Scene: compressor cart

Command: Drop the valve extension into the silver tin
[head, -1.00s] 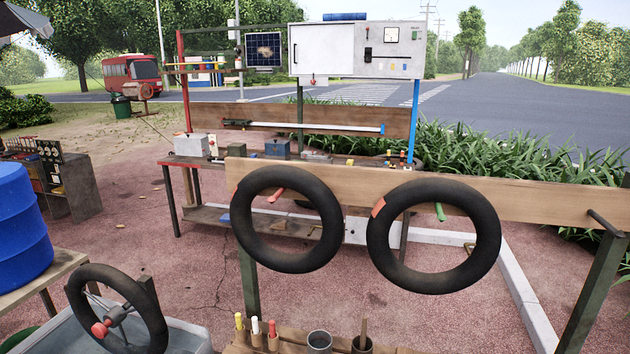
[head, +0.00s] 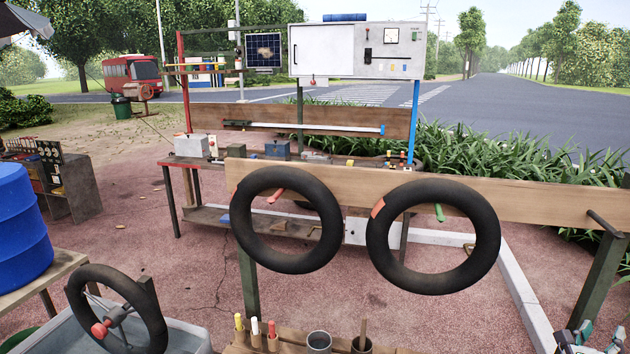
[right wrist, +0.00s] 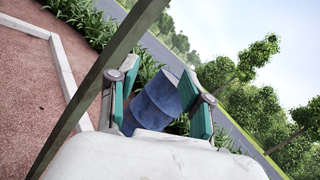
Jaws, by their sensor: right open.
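A grey metal cup (head: 319,341), which looks like the silver tin, stands on the wooden bench at the bottom of the head view. Its inside is too small to make out. I cannot pick out the valve extension in either view. My right gripper (head: 598,338) is at the bottom right corner of the head view, far to the right of the tin. In the right wrist view its two green-padded fingers (right wrist: 160,100) stand apart, with a blue drum (right wrist: 158,103) visible in the background between them. My left gripper is not in view.
A darker cup (head: 361,346) with a wooden stick stands right of the tin; several coloured markers (head: 256,327) stand left of it. Two black inner tubes (head: 242,249) (head: 384,249) hang from a plank (head: 550,202) above. A grey basin (head: 185,335) is at lower left.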

